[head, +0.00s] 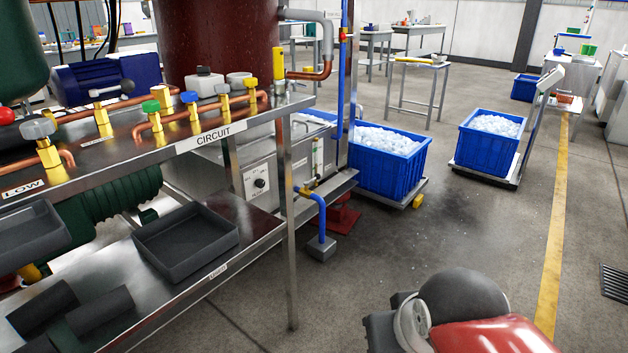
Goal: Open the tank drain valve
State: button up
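No label that I can read marks a tank drain valve. A small brass fitting (309,190) sits low at the machine, with a blue pipe (322,215) bending down from it to a grey block on the floor. Whether this is the drain valve, and whether it is open or shut, I cannot tell. A tall dark red tank (220,45) stands behind the steel bench. A red and grey part of my arm shows at the bottom right, well apart from the bench and pipe. My gripper is not visible.
The steel bench (285,108) carries brass valves with green, yellow and grey caps and a CIRCUIT label. A dark tray (186,243) lies on its lower shelf. Blue ice crates (395,175) and (487,150) stand beyond.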

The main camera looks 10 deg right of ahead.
aim_at(317, 175)
jog(key=i+l, duration=0.15)
jog(key=i, duration=0.3)
jog(key=i+l+u, duration=0.1)
jog(key=i, duration=0.35)
jog(key=i+l+u, duration=0.1)
jog(key=i, duration=0.35)
jog(key=i+l, duration=0.3)
jog(key=i, duration=0.15)
jog(key=i+l+u, duration=0.1)
jog(key=i, duration=0.35)
jog(key=l, duration=0.1)
